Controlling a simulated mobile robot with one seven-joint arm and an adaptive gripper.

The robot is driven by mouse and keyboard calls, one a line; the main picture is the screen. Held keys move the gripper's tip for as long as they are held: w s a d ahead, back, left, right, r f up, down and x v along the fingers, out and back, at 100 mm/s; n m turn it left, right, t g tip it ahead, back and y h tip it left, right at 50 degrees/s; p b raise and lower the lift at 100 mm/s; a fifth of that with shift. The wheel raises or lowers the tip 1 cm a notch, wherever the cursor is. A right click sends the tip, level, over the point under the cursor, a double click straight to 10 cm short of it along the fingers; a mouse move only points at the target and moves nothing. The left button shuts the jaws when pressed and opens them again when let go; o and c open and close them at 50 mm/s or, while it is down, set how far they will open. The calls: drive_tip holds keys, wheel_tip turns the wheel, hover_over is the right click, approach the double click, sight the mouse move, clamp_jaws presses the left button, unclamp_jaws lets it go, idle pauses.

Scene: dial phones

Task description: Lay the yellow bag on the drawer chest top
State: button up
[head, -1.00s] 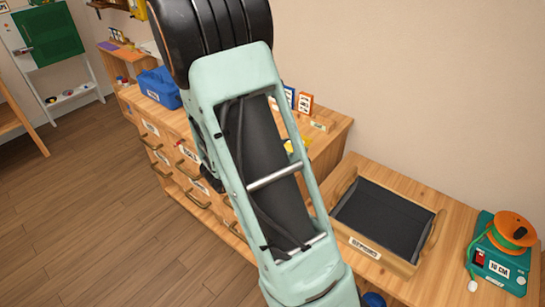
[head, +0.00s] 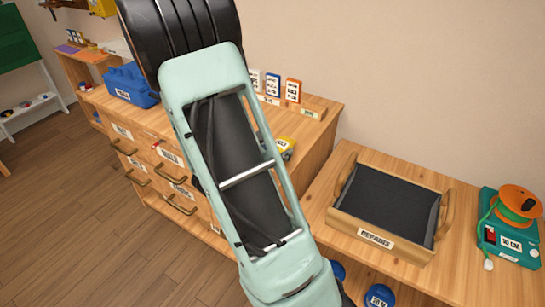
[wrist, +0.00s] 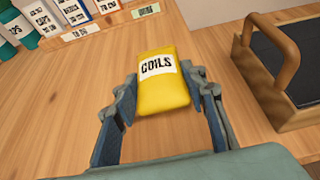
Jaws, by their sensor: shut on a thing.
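The yellow bag (wrist: 163,88), labelled COILS, is between the two blue fingers of my gripper (wrist: 164,78) in the wrist view. My gripper is shut on it. The bag is above the wooden drawer chest top (wrist: 60,95); I cannot tell whether it touches the wood. In the head view only a small yellow part of the bag (head: 287,144) shows beside my arm, over the right part of the chest top (head: 318,128). My arm hides the gripper and much of the chest there.
Labelled boxes (head: 273,84) stand along the chest's back edge by the wall. A wooden tray (head: 385,205) with a dark lining sits on the right-hand bench, near a green device (head: 508,235) with an orange reel.

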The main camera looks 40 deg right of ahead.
drive_tip(key=shift+f, duration=0.3)
drive_tip(key=shift+f, duration=0.15)
drive_tip(key=o, duration=1.2)
drive_tip(key=shift+c, duration=0.2)
drive_tip(key=shift+r, duration=0.25)
drive_tip(key=p+v, duration=0.2)
drive_tip(key=v, duration=1)
